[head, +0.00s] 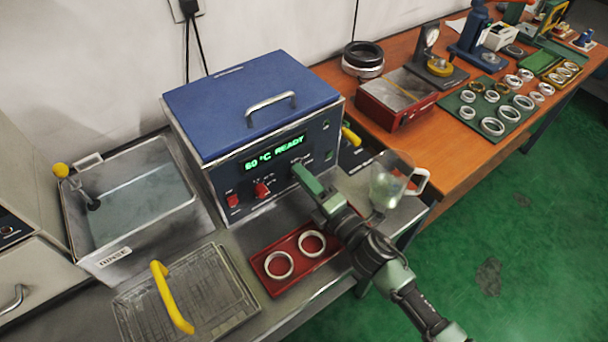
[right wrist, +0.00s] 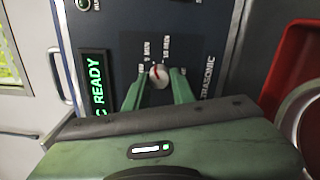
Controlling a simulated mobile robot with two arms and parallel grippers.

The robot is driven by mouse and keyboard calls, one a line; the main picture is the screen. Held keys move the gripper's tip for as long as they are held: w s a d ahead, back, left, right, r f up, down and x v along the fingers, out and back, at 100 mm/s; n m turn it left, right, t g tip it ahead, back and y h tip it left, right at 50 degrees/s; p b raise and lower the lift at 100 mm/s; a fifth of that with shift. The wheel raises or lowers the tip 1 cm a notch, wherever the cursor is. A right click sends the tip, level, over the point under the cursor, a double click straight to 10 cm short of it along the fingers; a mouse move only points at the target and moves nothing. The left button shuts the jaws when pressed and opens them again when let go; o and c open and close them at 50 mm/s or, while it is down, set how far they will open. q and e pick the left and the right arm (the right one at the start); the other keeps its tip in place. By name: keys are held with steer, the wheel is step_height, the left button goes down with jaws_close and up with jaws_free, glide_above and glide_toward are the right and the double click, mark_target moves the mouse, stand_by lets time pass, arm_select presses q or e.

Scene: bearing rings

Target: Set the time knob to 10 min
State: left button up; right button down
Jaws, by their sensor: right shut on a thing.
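The blue ultrasonic cleaner (head: 250,100) stands on the steel bench, its display (head: 275,151) lit with "60 °C READY". My right gripper (head: 298,170) is at the right part of its front panel and covers the time knob in the head view. In the right wrist view the time knob (right wrist: 159,75), pale with a red pointer line, sits between the two green fingertips, which are shut on it. The pointer leans up and left, near the "5 MIN" mark; the "10 MIN" mark is up and right of the knob. My left gripper is not in view.
Left of the right gripper are a red knob (head: 262,190) and a red switch (head: 233,201). Below the arm lies a red tray (head: 268,262) with two rings. A glass beaker (head: 386,186) stands close right of the arm. A rinse tank (head: 105,258) and wire basket (head: 215,310) are left.

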steer(key=m, duration=0.2)
steer(key=shift+r+m+p, duration=0.1)
steer(key=shift+m+p, duration=0.25)
steer(key=shift+m, duration=0.05)
steer(key=shift+m+p, duration=0.6)
steer(key=shift+m, duration=1.4)
steer(key=c, duration=1.2)
jaws_free()
steer(key=shift+s+d, duration=0.1)
steer(key=b+v, duration=0.1)
steer(key=v, duration=0.6)
steer(key=shift+s+d, duration=0.15)
steer(key=shift+s, duration=0.15)
